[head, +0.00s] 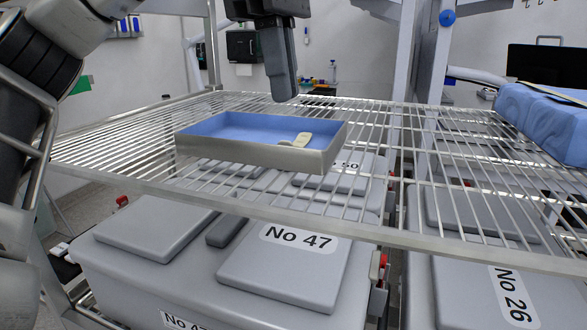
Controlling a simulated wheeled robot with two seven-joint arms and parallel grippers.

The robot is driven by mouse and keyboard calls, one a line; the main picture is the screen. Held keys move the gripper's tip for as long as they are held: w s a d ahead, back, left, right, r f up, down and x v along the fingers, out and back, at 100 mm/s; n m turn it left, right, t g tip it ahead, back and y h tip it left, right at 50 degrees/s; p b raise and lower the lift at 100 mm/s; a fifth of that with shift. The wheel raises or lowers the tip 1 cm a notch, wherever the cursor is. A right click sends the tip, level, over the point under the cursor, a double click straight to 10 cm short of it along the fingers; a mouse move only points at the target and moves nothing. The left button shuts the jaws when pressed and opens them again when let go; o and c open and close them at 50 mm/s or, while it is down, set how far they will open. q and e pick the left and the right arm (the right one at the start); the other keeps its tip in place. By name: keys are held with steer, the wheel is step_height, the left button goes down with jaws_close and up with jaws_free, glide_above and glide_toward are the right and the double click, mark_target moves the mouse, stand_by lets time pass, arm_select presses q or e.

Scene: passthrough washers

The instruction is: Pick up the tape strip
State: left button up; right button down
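A small beige strip (302,139), which looks like the tape strip, lies at the front right inside a shallow metal tray (250,154) with a blue lining. Its near end is partly hidden by the tray's front wall. My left gripper (284,97) hangs from the top of the head view, pointing down above the back of the tray, clear of the strip. Its fingers overlap from this side, so the gap between them does not show. My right gripper is out of view.
The tray stands on a wire rack shelf (110,150). A blue wrapped pack (545,125) with a beige band on top sits at the right. Grey lidded containers (150,220) fill the space below. Upright posts stand behind the tray. The shelf left of the tray is clear.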

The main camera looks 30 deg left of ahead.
arm_select(q)
step_height(320, 180, down, 6)
steer(key=shift+a+r+b, duration=0.1)
steer(key=shift+a+b, duration=0.05)
steer(key=shift+b, duration=1.05)
steer(key=shift+f, duration=0.2)
jaws_close()
steer(key=shift+r, duration=0.2)
